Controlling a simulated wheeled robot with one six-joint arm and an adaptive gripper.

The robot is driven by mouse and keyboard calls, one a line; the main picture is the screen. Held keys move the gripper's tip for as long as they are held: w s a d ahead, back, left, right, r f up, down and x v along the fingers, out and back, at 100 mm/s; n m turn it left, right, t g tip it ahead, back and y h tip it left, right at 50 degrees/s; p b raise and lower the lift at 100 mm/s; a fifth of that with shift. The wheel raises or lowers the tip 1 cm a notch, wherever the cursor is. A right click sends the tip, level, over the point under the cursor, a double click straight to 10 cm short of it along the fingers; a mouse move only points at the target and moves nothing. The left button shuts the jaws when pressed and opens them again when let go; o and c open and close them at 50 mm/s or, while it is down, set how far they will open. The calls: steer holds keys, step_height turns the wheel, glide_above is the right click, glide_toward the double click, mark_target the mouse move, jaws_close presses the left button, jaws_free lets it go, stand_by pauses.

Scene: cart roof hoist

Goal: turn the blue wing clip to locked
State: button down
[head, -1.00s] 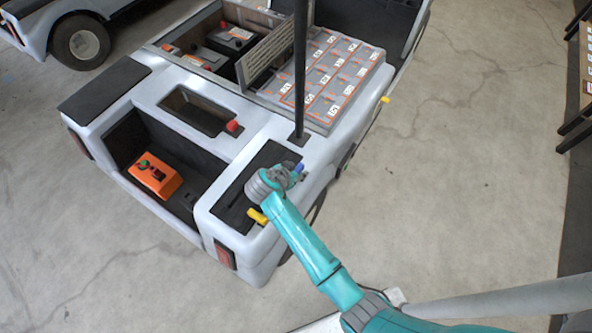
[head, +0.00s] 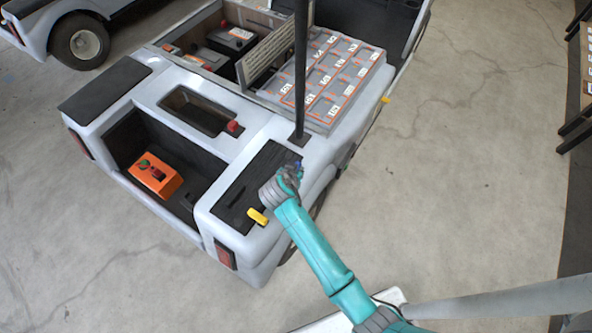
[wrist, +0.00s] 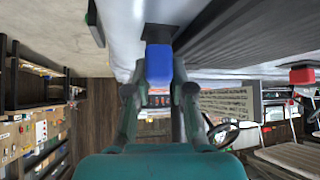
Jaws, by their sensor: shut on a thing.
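The blue wing clip (wrist: 158,68) shows in the middle of the wrist view, with a dark mount behind it on the cart's pale body. My gripper (wrist: 158,88) has a finger on each side of the clip and is shut on it. In the head view my gripper (head: 291,172) is at the cart's near corner, by the black panel and the foot of the black post. Only a sliver of the blue clip shows there; my gripper hides the rest. I cannot tell whether the clip stands at locked.
A yellow clip (head: 257,216) sits on the same corner, nearer the front. A black post (head: 300,70) rises just behind my gripper. An orange box (head: 155,174) with buttons sits in the cart's recess. Open floor lies to the right.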

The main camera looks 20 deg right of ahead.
steer(key=n+y, duration=0.1)
steer(key=n, duration=0.1)
steer(key=n+t+y, duration=0.1)
steer(key=n+y, duration=0.1)
steer(key=shift+w+a+n+t, duration=0.1)
steer(key=shift+n+t, duration=0.2)
steer(key=n+y, duration=0.3)
steer(key=shift+a+n, duration=0.2)
steer(key=shift+n, duration=0.1)
steer(key=n+y, duration=0.2)
steer(key=shift+a+n, duration=0.15)
steer(key=shift+n, duration=0.15)
steer(key=shift+a+n+g+y, duration=0.15)
steer(key=shift+n+g+y, duration=0.15)
steer(key=shift+n+y, duration=0.55)
steer(key=shift+a+n+g+y, duration=0.1)
steer(key=shift+n+g+y, duration=0.35)
steer(key=shift+n, duration=0.6)
steer(key=shift+f, duration=0.1)
steer(key=c, duration=1)
jaws_free()
